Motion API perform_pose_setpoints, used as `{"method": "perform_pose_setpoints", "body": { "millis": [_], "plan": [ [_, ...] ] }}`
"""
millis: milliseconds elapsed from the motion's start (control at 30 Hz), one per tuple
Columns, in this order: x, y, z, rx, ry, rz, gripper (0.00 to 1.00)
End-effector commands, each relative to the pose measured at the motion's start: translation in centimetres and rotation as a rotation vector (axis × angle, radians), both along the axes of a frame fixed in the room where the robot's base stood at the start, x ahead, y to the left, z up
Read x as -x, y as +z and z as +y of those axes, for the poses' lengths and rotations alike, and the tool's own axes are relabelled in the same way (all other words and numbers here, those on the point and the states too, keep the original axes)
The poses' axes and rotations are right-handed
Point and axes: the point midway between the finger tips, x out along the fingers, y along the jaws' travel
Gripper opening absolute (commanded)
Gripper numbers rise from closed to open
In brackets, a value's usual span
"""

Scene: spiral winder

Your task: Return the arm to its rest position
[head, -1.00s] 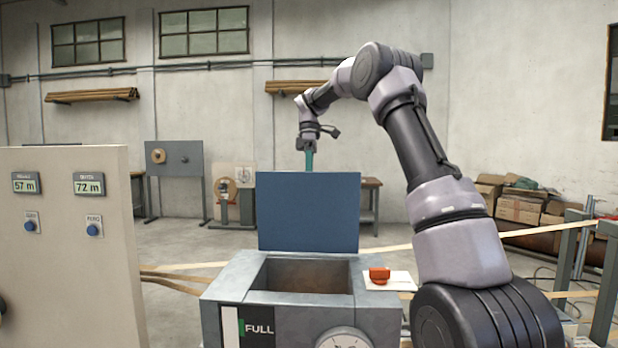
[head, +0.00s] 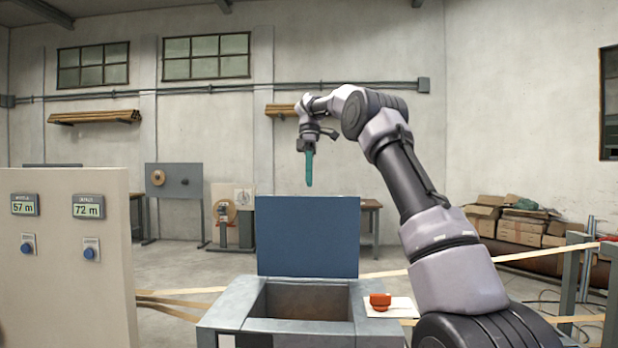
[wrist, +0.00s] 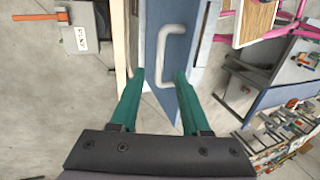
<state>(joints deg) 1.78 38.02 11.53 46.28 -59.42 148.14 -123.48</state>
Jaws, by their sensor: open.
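My arm is raised above the grey box, bent over to the left. My gripper (head: 309,168) points down in the head view, just above the top edge of the raised blue lid (head: 307,238). In the wrist view my gripper's two green fingers (wrist: 160,85) are spread apart with nothing between them. A pale handle (wrist: 172,50) on the blue panel shows beyond the fingertips, and the gripper is apart from it.
The grey box (head: 240,300) stands open in front, with a red knob (head: 380,300) at its right. A beige panel (head: 65,265) with two displays is at left. Cardboard boxes (head: 520,220) lie at back right. Tan strips run across the floor area.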

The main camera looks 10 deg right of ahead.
Motion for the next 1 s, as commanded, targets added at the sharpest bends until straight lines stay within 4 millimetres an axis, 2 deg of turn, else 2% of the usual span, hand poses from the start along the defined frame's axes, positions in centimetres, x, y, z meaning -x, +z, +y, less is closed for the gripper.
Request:
{"method": "perform_pose_setpoints", "body": {
  "millis": [267,367,433,567,700,833,1000],
  "plan": [
    [0.1,0.1,0.0,0.002,-0.002,-0.002,0.47],
    [1.1,0.9,-0.1,0.022,-0.02,-0.015,0.47],
    [2.4,1.9,-0.3,0.05,-0.052,-0.033,0.47],
    [6.3,4.1,-0.8,0.116,-0.158,-0.097,0.47],
    [11.2,5.4,-1.2,0.158,-0.316,-0.186,0.47],
    [15.8,5.7,-1.5,0.162,-0.491,-0.273,0.47],
    [21.8,4.7,-1.8,0.112,-0.757,-0.377,0.47]
  ]
}}
